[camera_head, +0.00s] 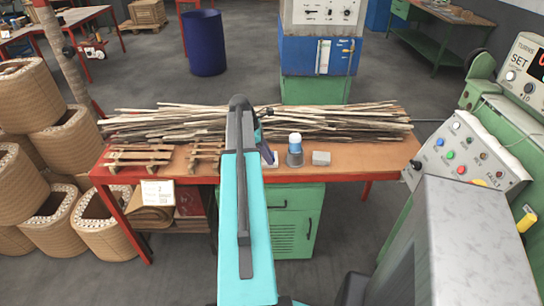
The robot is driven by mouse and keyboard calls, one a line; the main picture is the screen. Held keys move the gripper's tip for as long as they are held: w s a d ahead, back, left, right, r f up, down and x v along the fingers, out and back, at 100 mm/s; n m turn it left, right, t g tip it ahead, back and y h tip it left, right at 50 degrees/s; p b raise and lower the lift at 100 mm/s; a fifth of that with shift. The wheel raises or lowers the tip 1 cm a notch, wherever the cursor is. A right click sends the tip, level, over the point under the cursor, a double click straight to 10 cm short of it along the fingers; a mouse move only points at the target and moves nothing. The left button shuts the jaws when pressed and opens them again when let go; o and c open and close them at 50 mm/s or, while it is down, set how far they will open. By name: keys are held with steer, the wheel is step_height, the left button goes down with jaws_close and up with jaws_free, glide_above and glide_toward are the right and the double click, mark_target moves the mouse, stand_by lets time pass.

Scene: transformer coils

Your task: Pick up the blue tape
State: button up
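I cannot make out a blue tape for sure. My teal arm reaches from the bottom middle to the orange-topped workbench (345,176) and hides part of its top. My gripper (268,153) shows only as a small dark bluish shape just right of the arm's far end, low over the bench; its fingers are too small and too hidden to tell open from shut.
A long pile of thin wooden strips (340,120) lies along the bench's back. Small wooden racks (139,158) sit at its left. Wound coils (28,105) are stacked at the left. A green machine with a button panel (468,152) stands at the right. A blue bin (204,45) stands behind.

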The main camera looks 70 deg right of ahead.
steer(key=shift+s+f, duration=0.1)
steer(key=shift+f, duration=0.1)
steer(key=shift+c, duration=0.4)
jaws_close()
